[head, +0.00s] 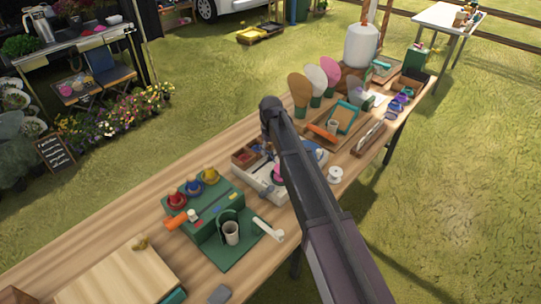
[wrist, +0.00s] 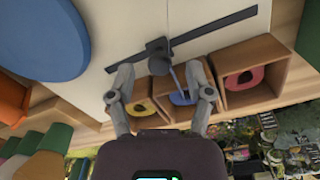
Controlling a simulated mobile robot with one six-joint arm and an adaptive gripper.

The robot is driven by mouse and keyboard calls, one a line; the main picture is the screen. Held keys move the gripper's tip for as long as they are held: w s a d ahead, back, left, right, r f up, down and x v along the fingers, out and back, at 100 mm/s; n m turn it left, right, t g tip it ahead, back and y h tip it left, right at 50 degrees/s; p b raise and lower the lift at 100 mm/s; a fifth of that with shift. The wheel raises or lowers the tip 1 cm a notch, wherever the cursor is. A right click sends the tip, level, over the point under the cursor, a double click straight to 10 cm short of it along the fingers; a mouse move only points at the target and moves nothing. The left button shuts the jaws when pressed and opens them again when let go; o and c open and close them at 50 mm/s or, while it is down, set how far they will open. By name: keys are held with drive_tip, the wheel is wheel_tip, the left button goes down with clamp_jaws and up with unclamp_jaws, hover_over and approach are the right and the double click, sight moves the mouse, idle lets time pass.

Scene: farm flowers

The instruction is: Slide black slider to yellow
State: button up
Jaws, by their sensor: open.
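A yellow ring (wrist: 143,107), a blue piece (wrist: 182,98) and a pink ring (wrist: 243,79) sit in wooden compartments along the board's edge. The knob stands nearest the yellow and blue compartments. My gripper (wrist: 160,76) is open, its fingers on either side of the knob with visible gaps; I cannot tell whether they touch it. In the head view my arm hides the gripper and much of the white board (head: 250,182).
A large blue disc (wrist: 45,38) lies on the board. The wooden table (head: 120,237) also holds a green stand (head: 218,218) with coloured knobs, a white spool (head: 335,174) and a wooden tray (head: 325,141). A bare board (head: 110,280) lies at the near left.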

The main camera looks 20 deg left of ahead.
drive_tip(key=shift+f, duration=0.45)
drive_tip(key=shift+c, duration=0.2)
clamp_jaws()
drive_tip(key=shift+w+d, duration=0.4)
drive_tip(key=shift+w, duration=0.6)
drive_tip(key=shift+w+d, duration=0.45)
drive_tip(key=shift+w, duration=0.55)
drive_tip(key=shift+w+d, duration=0.4)
drive_tip(key=shift+w, duration=0.6)
drive_tip(key=shift+o, duration=0.2)
unclamp_jaws()
drive_tip(key=shift+w, duration=0.1)
